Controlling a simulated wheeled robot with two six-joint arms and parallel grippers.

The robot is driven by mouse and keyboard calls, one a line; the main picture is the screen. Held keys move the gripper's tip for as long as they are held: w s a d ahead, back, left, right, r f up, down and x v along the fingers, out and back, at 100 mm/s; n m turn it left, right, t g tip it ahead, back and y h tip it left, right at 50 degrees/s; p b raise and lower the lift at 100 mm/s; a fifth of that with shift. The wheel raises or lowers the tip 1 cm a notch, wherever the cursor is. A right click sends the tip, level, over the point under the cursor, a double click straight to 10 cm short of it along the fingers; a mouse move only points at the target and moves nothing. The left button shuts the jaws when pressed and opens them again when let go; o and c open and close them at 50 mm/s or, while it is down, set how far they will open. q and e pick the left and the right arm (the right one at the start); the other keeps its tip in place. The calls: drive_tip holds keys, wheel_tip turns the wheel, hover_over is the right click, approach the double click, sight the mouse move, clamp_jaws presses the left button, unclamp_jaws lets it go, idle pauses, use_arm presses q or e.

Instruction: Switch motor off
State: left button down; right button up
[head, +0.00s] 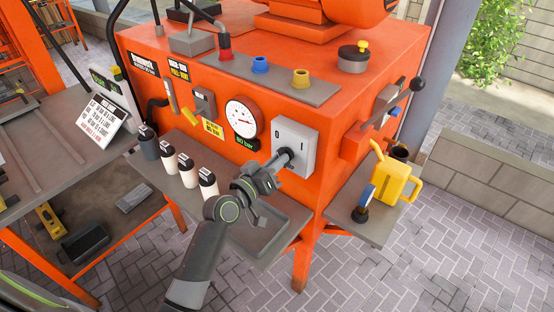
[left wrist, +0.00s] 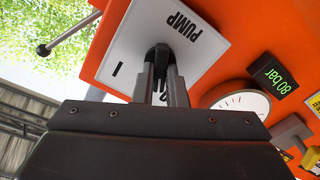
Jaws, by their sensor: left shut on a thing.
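A grey switch box (head: 303,140) sits on the front of the orange machine, with a 0 mark on its upper left. In the left wrist view its white face plate (left wrist: 125,45) reads PUMP upside down, with an I mark at left and another mark partly hidden by my fingers. My left gripper (head: 285,158) reaches the box from the front. Its fingers (left wrist: 165,75) are shut on the dark switch knob (left wrist: 159,50) in the middle of the plate. The knob is mostly hidden by the fingers in the head view. My right gripper is not in view.
A round gauge (head: 244,117) with a green 80 bar display (head: 246,143) is left of the box. Several bottles (head: 187,170) stand on the grey front shelf (head: 155,180). A yellow can (head: 394,178) stands on the right shelf. A black-knobbed lever (head: 417,84) juts out at right.

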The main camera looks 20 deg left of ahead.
use_arm(q)
drive_tip(key=shift+n, duration=0.6)
drive_tip(key=c, duration=1.5)
unclamp_jaws()
drive_tip(key=shift+o, duration=0.2)
drive_tip(key=b+v, duration=0.3)
drive_tip(key=v, duration=1.4)
drive_tip(key=shift+s, duration=0.2)
drive_tip(key=shift+a, duration=0.1)
